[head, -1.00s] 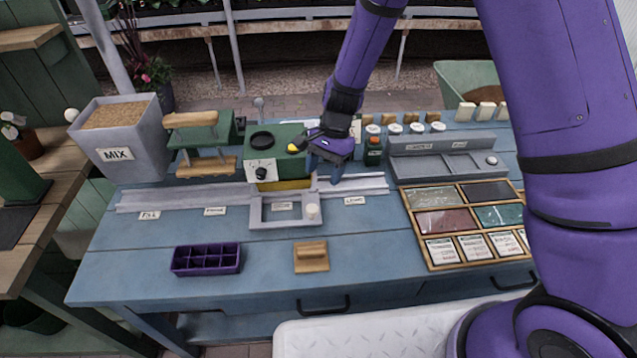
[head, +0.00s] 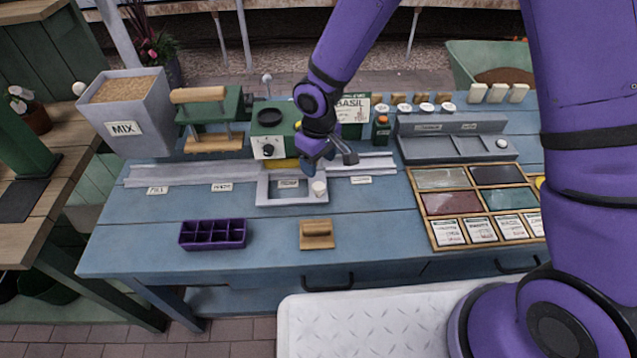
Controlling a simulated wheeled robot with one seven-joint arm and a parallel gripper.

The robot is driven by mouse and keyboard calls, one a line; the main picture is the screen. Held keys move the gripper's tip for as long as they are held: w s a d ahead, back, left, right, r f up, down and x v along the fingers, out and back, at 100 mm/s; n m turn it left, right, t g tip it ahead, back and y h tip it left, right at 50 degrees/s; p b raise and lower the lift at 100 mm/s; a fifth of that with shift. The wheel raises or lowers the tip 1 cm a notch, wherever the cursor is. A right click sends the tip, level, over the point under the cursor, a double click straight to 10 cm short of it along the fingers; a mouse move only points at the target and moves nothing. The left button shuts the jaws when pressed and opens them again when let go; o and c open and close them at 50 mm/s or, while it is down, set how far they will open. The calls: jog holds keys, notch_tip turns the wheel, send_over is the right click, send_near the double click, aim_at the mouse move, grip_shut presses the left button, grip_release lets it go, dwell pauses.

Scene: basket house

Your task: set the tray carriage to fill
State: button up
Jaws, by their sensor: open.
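The tray carriage (head: 262,190) is a light grey open frame on the rail at the front of the bench, below the green machine. It has a pale round knob (head: 319,188) at its right side. A label shows inside the frame. The fill label (head: 157,190) is at the rail's left end, below the mix hopper (head: 122,122). My gripper (head: 330,164) is open, just above and behind the knob, pointing down. Nothing shows between its fingers, and I cannot tell whether they touch the knob.
The grey rail (head: 190,173) is clear left of the carriage. A press with a wooden handle (head: 198,95) and the green machine (head: 271,130) stand behind it. A purple cell tray (head: 213,235) and a wooden block (head: 317,234) lie in front. A seed-packet tray (head: 430,205) is at right.

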aim_at(318, 186)
notch_tip(318, 186, down, 9)
jog(key=shift+r, duration=0.15)
dwell(0.4)
